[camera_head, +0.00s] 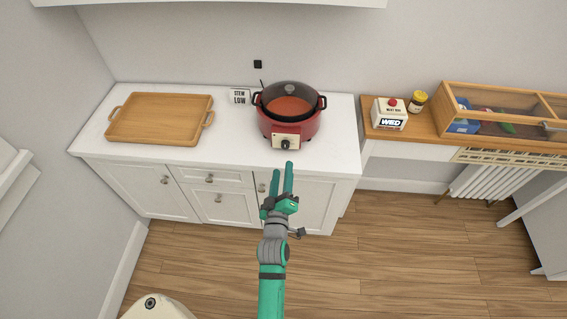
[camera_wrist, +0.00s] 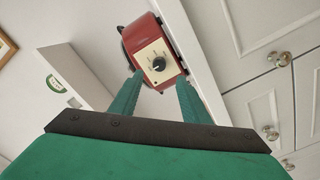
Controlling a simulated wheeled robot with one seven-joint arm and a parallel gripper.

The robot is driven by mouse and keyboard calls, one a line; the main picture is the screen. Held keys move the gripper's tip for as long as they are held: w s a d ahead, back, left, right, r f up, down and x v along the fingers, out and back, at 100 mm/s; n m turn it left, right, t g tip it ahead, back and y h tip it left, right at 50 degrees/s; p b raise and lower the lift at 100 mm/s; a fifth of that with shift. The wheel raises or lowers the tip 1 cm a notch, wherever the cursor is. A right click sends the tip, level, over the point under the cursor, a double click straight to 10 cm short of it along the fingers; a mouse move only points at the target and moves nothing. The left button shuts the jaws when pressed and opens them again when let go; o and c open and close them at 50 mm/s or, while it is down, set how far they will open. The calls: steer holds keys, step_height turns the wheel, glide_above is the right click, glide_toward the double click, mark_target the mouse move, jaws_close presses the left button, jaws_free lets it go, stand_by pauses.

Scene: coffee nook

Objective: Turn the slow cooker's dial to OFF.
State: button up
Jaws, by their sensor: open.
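The slow cooker (camera_head: 288,118) is a red pot with a dark lid, standing near the right end of the white counter. Its front carries a cream panel with a black dial (camera_head: 285,144). In the wrist view the red cooker body (camera_wrist: 178,50) and the dial (camera_wrist: 159,64) show beyond my fingertips. My gripper (camera_head: 282,166) is open and empty, just in front of and below the panel, apart from the dial. In the wrist view my gripper (camera_wrist: 158,78) has one finger on each side of the dial's line. The dial's markings are too small to read.
A wooden tray (camera_head: 160,138) lies on the counter at left. A card reading "STEW LOW" (camera_head: 239,97) stands left of the cooker. A box marked "WED" (camera_head: 389,114), a yellow jar (camera_head: 417,101) and a wooden case (camera_head: 512,138) stand at right. Cabinet knobs protrude below the counter.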

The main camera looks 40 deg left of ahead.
steer(key=shift+v, duration=0.85)
steer(key=s+d+f+m+h, duration=0.2)
steer(key=s+d+m, duration=0.2)
steer(key=s+d, duration=0.45)
steer(key=s+d+f+m+h, duration=0.25)
steer(key=s+d+m, duration=0.2)
steer(key=d, duration=0.75)
steer(key=s+d+r+m+h, duration=0.2)
steer(key=s+d+r+m, duration=0.1)
steer(key=s, duration=0.4)
steer(key=s+d+r+m+h, duration=0.3)
steer(key=s+d+m, duration=0.2)
steer(key=s+d, duration=0.3)
steer(key=shift+s+r, duration=0.2)
steer(key=shift+s, duration=0.05)
steer(key=c, duration=0.3)
steer(key=shift+w, duration=0.1)
